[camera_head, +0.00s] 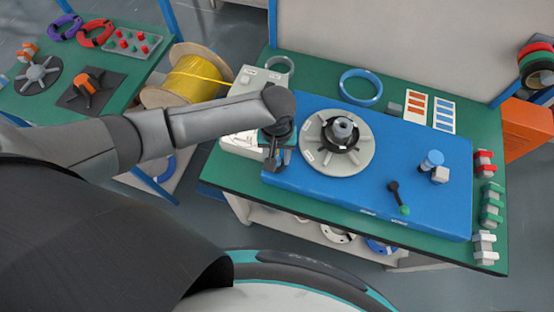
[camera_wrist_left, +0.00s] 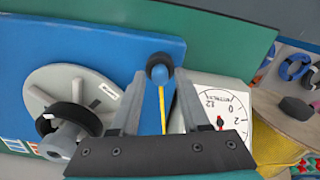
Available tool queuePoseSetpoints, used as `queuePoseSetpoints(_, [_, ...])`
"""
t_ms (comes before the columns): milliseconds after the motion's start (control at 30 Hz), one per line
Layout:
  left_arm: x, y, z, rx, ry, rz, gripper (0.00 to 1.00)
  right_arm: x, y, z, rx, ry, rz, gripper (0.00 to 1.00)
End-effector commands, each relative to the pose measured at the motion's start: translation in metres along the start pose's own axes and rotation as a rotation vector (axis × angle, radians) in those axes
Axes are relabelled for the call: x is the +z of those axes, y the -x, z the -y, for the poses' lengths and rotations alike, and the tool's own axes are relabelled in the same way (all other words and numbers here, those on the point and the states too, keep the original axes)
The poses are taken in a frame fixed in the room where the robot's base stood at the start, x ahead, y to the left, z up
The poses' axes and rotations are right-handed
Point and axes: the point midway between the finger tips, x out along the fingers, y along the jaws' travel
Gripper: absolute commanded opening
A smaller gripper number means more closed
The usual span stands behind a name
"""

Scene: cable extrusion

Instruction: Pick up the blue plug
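In the left wrist view, a small blue plug (camera_wrist_left: 159,75) with a black ring around its end lies at the blue board's edge, a thin yellow cable running from it towards the gripper. It appears between the two fingertips of my left gripper (camera_wrist_left: 159,85). The fingers are spread, with gaps on both sides; contact is not visible. In the head view my left gripper (camera_head: 277,152) points down at the left edge of the blue board (camera_head: 300,180) and hides the plug. My right gripper is not in view.
A grey spoked disc (camera_head: 318,160) with a black hub sits just right of the gripper. A grey machine (camera_head: 243,100) with a dial (camera_wrist_left: 215,112) stands beside it. A yellow cable spool (camera_head: 190,78) is left.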

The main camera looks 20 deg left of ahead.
Motion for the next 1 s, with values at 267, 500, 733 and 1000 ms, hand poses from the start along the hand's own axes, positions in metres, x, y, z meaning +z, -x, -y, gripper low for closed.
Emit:
queuePoseSetpoints(267, [0.0001,0.0001,0.0002,0.0,0.0,0.0,0.13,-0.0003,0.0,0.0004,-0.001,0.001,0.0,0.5])
queuePoseSetpoints(500, [0.0,0.0001,0.0003,0.0,0.0,0.0,0.0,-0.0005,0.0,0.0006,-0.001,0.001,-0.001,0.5])
queuePoseSetpoints(733, [0.0,0.0001,0.0003,0.0,0.0,0.0,0.0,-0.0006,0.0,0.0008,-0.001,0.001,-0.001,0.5])
queuePoseSetpoints(1000, [-0.0003,0.0077,-0.0001,0.001,0.0,0.0,0.0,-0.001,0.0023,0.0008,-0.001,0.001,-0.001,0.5])
